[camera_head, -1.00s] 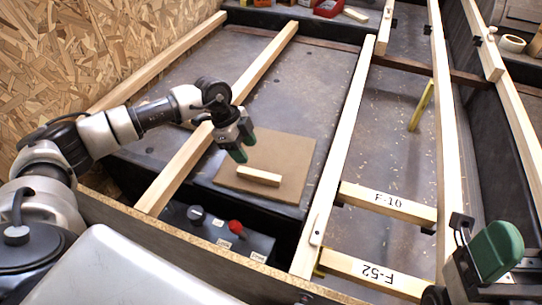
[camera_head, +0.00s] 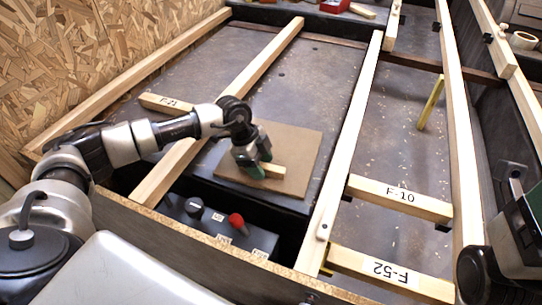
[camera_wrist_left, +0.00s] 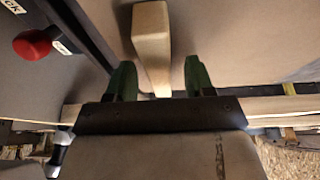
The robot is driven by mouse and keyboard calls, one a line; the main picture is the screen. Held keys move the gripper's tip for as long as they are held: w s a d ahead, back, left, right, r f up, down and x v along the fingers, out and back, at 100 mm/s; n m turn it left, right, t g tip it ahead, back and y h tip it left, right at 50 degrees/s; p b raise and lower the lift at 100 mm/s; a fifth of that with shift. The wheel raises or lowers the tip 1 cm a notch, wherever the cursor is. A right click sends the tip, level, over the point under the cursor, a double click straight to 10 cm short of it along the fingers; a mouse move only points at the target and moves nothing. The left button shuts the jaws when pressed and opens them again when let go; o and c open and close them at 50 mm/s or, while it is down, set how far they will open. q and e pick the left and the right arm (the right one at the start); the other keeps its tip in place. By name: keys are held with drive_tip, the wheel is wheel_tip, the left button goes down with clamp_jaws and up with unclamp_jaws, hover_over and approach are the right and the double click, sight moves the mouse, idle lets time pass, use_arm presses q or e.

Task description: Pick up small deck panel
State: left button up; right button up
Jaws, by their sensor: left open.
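The small deck panel (camera_head: 302,150) is a flat brown square lying on the dark deck, with a pale wooden block (camera_head: 277,171) on top like a handle. My left gripper (camera_head: 259,171) is open and low over the panel, at the left end of the block. In the left wrist view, the block (camera_wrist_left: 152,40) runs between the two open green fingers (camera_wrist_left: 159,78). A gap shows beside each finger, and the jaws are not closed on it. Part of my right gripper (camera_head: 525,220) shows at the right edge; its fingertips cannot be made out.
Long wooden rails (camera_head: 350,140) run along both sides of the panel. A black box with a red knob (camera_head: 237,221) lies just in front of it. Cross pieces marked F-10 (camera_head: 420,206) and F-52 (camera_head: 420,286) are at right; another, F-21 (camera_head: 160,103), is at left.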

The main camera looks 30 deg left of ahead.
use_arm(q)
clamp_jaws()
drive_tip(key=shift+r, duration=0.1)
idle(0.3)
